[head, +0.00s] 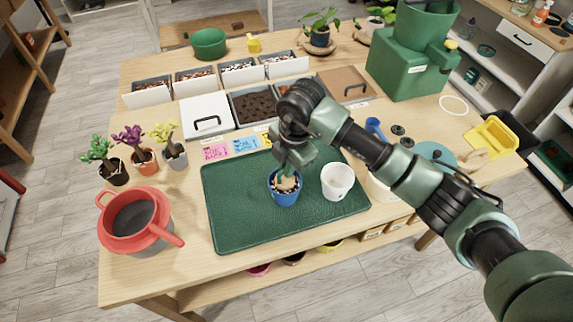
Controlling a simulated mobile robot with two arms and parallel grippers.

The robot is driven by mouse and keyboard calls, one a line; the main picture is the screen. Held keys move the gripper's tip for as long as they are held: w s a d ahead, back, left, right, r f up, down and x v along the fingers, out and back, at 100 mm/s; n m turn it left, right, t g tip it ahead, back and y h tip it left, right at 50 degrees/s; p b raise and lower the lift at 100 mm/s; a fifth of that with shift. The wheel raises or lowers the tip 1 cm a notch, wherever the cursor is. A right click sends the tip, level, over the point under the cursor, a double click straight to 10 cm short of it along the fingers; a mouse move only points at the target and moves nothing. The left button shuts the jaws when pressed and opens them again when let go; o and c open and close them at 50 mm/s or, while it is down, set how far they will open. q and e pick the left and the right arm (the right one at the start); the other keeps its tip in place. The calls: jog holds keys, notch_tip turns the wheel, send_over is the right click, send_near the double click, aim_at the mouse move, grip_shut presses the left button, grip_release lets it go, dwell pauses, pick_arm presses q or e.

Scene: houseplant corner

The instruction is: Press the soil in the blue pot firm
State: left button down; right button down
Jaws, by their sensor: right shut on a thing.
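The blue pot (284,199) stands upright on the green mat (235,215), near its middle. My right gripper (287,174) is directly above the pot, pointing down. It is shut on a small tan tool (289,184), which looks like a wooden tamper, with its lower end at or inside the pot's mouth. The gripper and tool hide most of the soil, and dark and light specks show at the rim. I cannot tell whether the tool touches the soil. My left gripper is not in view.
A white pot (338,182) stands close right of the blue pot. A red pot-like container (138,222) with handles is at the left, near several small plants. Bins (256,103) and a green machine (411,65) line the back. The mat's left part is clear.

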jog(key=shift+f+b, duration=0.5)
jog(key=shift+f, duration=0.05)
dwell(1.3)
dwell(0.4)
jog(key=shift+r+p, duration=0.55)
jog(key=shift+r, duration=0.25)
jog(key=shift+r+p, duration=2)
jog(key=shift+r, duration=1.3)
jog(key=shift+f, duration=0.1)
